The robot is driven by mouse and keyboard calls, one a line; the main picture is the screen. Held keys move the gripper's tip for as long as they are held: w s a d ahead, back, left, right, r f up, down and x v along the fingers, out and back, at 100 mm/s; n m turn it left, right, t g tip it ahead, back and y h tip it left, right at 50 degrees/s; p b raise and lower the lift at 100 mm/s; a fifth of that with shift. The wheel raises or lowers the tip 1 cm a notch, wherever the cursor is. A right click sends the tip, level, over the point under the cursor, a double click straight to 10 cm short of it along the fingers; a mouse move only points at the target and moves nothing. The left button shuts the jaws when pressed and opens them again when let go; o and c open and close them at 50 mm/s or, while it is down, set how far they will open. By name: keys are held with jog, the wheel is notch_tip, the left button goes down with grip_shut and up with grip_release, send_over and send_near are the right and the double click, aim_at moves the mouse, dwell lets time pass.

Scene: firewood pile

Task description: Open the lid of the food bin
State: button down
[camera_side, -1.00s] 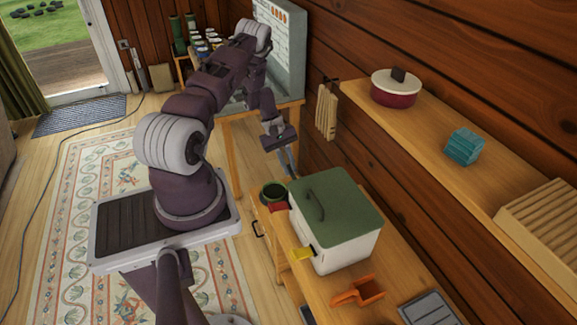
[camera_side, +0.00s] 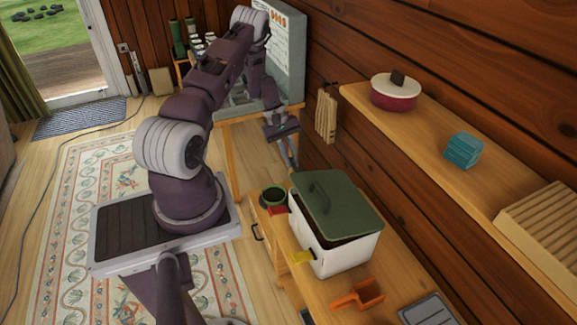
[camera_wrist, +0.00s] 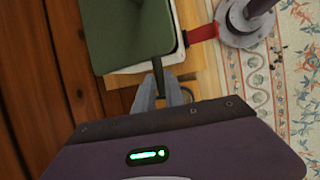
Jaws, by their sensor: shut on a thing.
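The food bin (camera_side: 345,257) is a white box with a green lid (camera_side: 345,212) that has an arched dark handle (camera_side: 319,197). A dark gap shows between the lid and the box along the near side in the side view, so the lid is raised or tilted there. My gripper (camera_side: 291,163) is at the bin's far end. In the wrist view my gripper (camera_wrist: 172,98) is shut on a dark tab (camera_wrist: 158,76) beside the edge of the green lid (camera_wrist: 130,28). The fingertips partly hide the tab, and its join to the lid is unclear.
An orange scoop (camera_side: 360,294) lies in front. The wall shelf (camera_side: 425,140) carries a red pot (camera_side: 396,94) and a teal block (camera_side: 463,150).

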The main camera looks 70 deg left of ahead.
jog(key=w+r, duration=0.5)
jog(key=w, duration=0.4)
jog(key=w+r, duration=0.5)
jog(key=w, duration=0.4)
jog(key=shift+d, duration=0.1)
jog(key=c, duration=1.4)
grip_release()
jog(key=v, duration=0.7)
